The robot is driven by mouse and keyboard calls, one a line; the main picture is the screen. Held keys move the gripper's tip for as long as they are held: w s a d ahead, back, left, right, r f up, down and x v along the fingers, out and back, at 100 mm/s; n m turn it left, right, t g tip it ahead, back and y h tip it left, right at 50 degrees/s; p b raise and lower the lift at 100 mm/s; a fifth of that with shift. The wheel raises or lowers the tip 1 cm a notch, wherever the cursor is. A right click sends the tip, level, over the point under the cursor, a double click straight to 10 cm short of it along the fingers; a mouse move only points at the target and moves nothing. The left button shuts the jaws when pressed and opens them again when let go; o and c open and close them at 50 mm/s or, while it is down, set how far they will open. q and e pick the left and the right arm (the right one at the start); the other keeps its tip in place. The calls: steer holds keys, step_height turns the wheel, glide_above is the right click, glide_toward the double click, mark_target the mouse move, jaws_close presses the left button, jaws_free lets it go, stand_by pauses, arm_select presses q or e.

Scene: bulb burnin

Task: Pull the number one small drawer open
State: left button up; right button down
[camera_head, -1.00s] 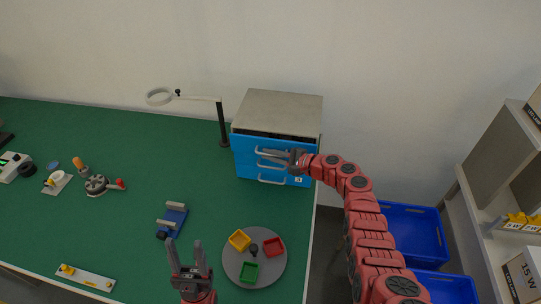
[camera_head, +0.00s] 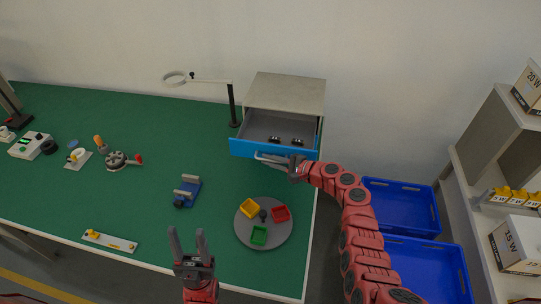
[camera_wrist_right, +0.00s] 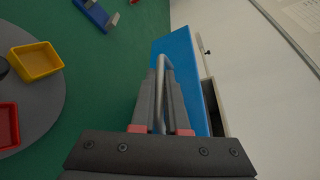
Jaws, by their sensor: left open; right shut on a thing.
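The small drawer unit (camera_head: 287,92) stands at the back right of the green table. Its blue-fronted drawer (camera_head: 240,148) is pulled out well, with its grey inside showing and two dark round things (camera_head: 285,140) in it. I cannot read a number on it. My right gripper (camera_head: 290,165) is shut on the drawer's metal bar handle (camera_head: 266,157). In the right wrist view the handle (camera_wrist_right: 160,85) runs between the fingers in front of the blue front (camera_wrist_right: 183,55). My left gripper (camera_head: 189,243) is open and empty near the table's front edge, away from the drawer.
A round grey tray (camera_head: 262,206) with yellow, red and green bins sits in front of the drawer. A ring lamp on a post (camera_head: 233,105) stands left of the unit. Blue crates (camera_head: 400,210) and a shelf (camera_head: 490,225) with boxes are to the right.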

steer(key=c, duration=1.2)
jaws_free()
steer(key=shift+d, duration=0.15)
steer(key=b+v, duration=0.4)
steer(key=v, duration=1.3)
steer(key=shift+b, duration=0.35)
steer(key=shift+d, duration=0.1)
